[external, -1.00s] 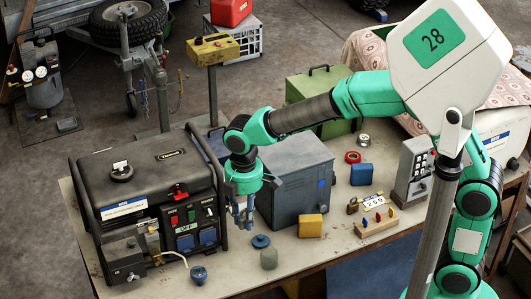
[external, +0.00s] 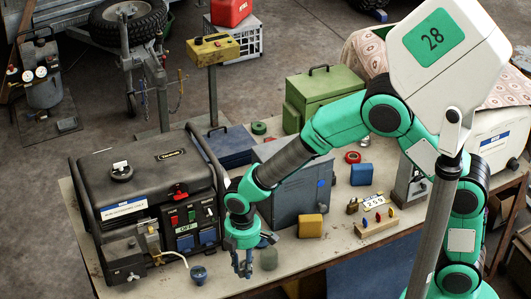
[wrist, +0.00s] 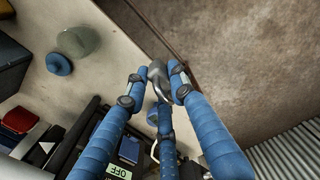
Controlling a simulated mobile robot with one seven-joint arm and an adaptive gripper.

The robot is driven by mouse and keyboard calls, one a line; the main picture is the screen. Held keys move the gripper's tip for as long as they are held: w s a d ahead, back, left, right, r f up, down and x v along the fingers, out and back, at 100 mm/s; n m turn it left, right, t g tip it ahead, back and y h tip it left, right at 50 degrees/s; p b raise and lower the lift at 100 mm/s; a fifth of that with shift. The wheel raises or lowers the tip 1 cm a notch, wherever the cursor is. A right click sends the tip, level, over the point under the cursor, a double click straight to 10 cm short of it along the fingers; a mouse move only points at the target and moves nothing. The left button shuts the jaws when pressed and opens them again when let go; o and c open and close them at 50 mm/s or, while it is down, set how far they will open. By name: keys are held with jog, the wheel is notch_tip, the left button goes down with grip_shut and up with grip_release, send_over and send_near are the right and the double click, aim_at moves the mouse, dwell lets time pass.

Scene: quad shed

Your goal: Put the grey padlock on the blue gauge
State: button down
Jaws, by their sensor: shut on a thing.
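My gripper (external: 242,268) has blue fingers and hangs over the front of the table, to the right of the blue gauge (external: 198,275). In the wrist view my gripper (wrist: 155,84) is shut on the grey padlock (wrist: 157,70), whose body and curved shackle show between the fingertips. The padlock is hard to make out in the external view. The blue gauge stands on the table near its front edge, in front of the generator. In the wrist view the gauge (wrist: 152,117) is partly hidden behind a finger. The padlock and gauge look apart.
The black generator (external: 145,190) stands left of the gauge, with a cable in front. A grey-green round thing (external: 269,259) and a blue disc (wrist: 59,64) lie right of my gripper. A yellow block (external: 311,226) and a grey box (external: 300,190) stand farther right.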

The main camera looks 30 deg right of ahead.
jog(key=shift+w+a, duration=0.1)
jog(key=shift+w, duration=0.05)
jog(key=b, duration=0.2)
send_over(198, 270)
jog(key=shift+w+f, duration=0.15)
jog(key=shift+f, duration=0.55)
jog(key=shift+f, duration=1.75)
jog(key=shift+f, duration=0.15)
jog(key=c, duration=1.5)
grip_release()
